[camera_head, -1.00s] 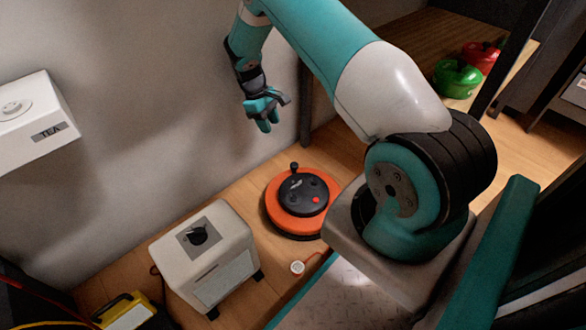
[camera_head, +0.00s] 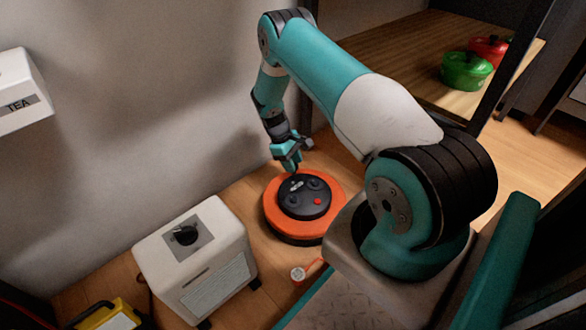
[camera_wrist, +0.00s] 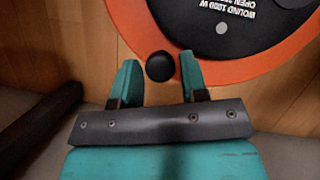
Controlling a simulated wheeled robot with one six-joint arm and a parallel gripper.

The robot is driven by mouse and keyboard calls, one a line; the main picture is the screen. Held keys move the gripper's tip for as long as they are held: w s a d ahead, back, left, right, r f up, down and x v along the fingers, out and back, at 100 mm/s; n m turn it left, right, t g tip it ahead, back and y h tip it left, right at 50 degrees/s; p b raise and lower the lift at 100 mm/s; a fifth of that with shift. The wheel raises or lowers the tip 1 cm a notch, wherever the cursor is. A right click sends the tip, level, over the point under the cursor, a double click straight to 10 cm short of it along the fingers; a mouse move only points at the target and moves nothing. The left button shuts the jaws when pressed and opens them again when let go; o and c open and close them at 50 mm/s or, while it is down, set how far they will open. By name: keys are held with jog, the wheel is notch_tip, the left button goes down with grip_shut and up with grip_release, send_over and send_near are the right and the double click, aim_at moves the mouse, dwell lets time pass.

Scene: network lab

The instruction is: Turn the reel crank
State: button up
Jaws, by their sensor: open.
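My gripper (camera_head: 290,167) is over the far edge of the reel, pointing down, and hides the knob in the head view. In the wrist view my gripper (camera_wrist: 158,72) is open, with one teal finger on each side of the knob. I cannot tell whether the fingers touch it.
A white box with a black dial (camera_head: 195,255) stands left of the reel. A small round white item (camera_head: 298,274) lies in front of it. A yellow-edged device (camera_head: 108,315) is at the lower left. A wall-mounted TEA box (camera_head: 20,90) and green (camera_head: 466,71) and red (camera_head: 488,48) pots are farther off.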

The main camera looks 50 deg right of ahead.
aim_at(282, 178)
jog(key=shift+s+f, duration=0.1)
jog(key=shift+f, duration=0.15)
grip_shut()
jog(key=a+n+p, duration=0.1)
jog(key=a+n+h+p, duration=0.1)
jog(key=p, duration=0.1)
jog(key=w+a+n+p, duration=0.1)
jog(key=n, duration=0.1)
jog(key=shift+w+a+r+t, duration=0.1)
jog(key=shift+a+r+t, duration=0.15)
jog(key=shift+a+t, duration=0.15)
jog(key=shift+a+f+n+h, duration=0.15)
jog(key=shift+f+n+h, duration=0.05)
jog(key=shift+n+h, duration=0.1)
grip_release()
